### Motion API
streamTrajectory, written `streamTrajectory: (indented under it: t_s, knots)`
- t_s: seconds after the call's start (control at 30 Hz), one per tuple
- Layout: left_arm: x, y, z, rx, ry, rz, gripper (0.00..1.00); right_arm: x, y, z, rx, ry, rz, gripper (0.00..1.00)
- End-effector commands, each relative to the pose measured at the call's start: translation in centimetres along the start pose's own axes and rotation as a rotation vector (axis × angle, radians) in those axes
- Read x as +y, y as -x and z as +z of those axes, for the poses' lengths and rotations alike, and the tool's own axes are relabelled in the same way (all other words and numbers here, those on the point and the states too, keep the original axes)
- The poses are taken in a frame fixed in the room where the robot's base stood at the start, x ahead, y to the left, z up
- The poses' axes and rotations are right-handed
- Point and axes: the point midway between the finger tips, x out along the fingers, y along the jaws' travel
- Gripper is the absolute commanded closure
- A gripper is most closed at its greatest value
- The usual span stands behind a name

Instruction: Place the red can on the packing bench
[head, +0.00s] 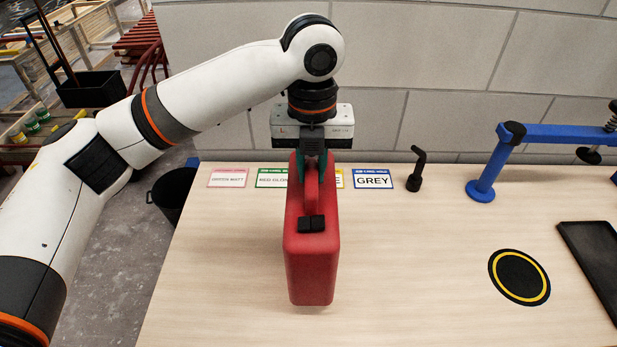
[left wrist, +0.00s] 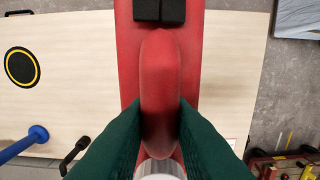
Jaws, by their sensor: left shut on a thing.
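The red can (head: 312,250) is a jerrycan with a top handle and a black cap, hanging upright from my left gripper (head: 311,168). My left gripper is shut on its handle, and in the left wrist view the green fingers (left wrist: 157,125) press both sides of the handle (left wrist: 160,80). The can is over the pale wooden packing bench (head: 220,270). I cannot tell whether its base touches the bench top. My right gripper is not in view.
Label cards, including GREY (head: 373,179), lie along the bench's back edge by a black lever (head: 416,168). A blue clamp arm (head: 483,188), a black disc with a yellow ring (head: 519,277) and a dark tray (head: 597,255) are at right. The front left is clear.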

Motion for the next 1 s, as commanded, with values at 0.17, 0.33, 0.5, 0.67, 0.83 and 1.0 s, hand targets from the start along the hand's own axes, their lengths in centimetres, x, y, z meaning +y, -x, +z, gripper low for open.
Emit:
streamTrajectory:
  t_s: [0.17, 0.33, 0.5, 0.67, 0.83, 1.0]
  knots:
    - [0.0, -2.1, 0.0, 0.002, 0.0, 0.002, 1.0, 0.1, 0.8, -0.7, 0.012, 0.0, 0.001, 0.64]
    - [0.0, -3.1, -0.1, 0.004, 0.0, 0.003, 1.0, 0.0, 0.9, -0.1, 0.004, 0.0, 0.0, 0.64]
    - [0.0, -4.7, 0.0, 0.001, 0.001, 0.003, 1.0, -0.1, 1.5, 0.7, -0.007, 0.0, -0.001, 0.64]
    - [0.0, -6.4, 0.0, 0.003, 0.0, 0.003, 1.0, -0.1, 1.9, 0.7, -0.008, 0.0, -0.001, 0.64]
    - [0.0, -6.7, -0.1, 0.005, -0.001, 0.003, 1.0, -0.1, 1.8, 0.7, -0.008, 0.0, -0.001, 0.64]
    - [0.0, -7.0, 0.0, 0.001, 0.0, 0.0, 0.79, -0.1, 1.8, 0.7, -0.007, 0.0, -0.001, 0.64]
